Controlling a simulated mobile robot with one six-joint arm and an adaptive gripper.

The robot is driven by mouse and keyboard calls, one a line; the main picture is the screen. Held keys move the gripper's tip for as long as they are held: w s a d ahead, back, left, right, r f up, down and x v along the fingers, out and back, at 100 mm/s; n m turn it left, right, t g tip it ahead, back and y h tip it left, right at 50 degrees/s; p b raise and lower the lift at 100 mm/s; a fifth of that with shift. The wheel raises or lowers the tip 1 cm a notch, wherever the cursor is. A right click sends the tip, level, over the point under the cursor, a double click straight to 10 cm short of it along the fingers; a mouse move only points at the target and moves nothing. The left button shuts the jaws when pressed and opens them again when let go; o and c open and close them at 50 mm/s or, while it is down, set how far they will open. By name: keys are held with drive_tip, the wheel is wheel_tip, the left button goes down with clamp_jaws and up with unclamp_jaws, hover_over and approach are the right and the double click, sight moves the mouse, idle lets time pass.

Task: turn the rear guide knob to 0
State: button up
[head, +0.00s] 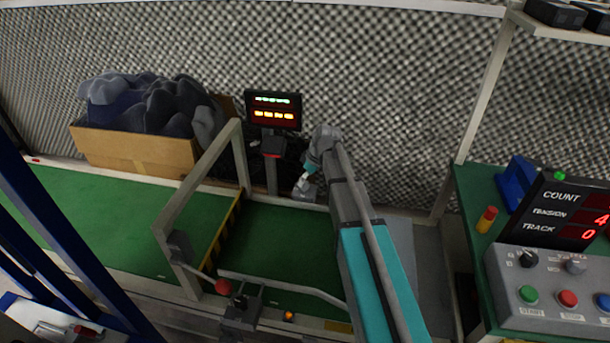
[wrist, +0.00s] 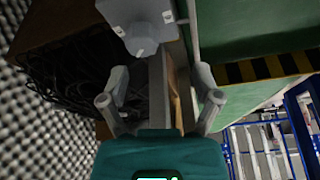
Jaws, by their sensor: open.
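A grey knob (wrist: 142,40) on a light grey housing (wrist: 128,12) shows at the top of the wrist view; it appears to be the rear guide knob. Its setting cannot be read. My gripper (wrist: 161,82) is open and empty, with its fingers apart and short of the knob. The knob lies ahead of the fingers, left of their middle. In the head view my gripper (head: 307,178) reaches down at the rear edge of the green belt, above the small grey housing (head: 303,193). The knob face is hidden there.
A metal frame (head: 197,182) spans the green belt (head: 85,215). A lit display post (head: 273,110) and a box of dark cloth (head: 140,150) stand behind. A control panel (head: 555,290) is at right; its display (head: 570,213) reads TENSION 4, TRACK 0.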

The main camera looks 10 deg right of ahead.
drive_tip(key=s+r+m+h+p, duration=0.1)
drive_tip(key=s+r+m+p, duration=0.2)
drive_tip(key=s+r+p, duration=0.5)
drive_tip(key=s+r+m+g+h+p, duration=0.1)
drive_tip(key=s+r+m+p, duration=0.3)
drive_tip(key=r+p, duration=2)
drive_tip(key=s+d+r+m+g+h+p, duration=0.1)
drive_tip(key=s+r+m+p, duration=0.2)
drive_tip(key=s+r+p, duration=0.9)
wheel_tip(320, 180, up, 5)
drive_tip(key=p, duration=0.5)
drive_tip(key=shift+r+m+h, duration=0.15)
drive_tip(key=shift+m+h, duration=0.15)
drive_tip(key=shift+s, duration=0.1)
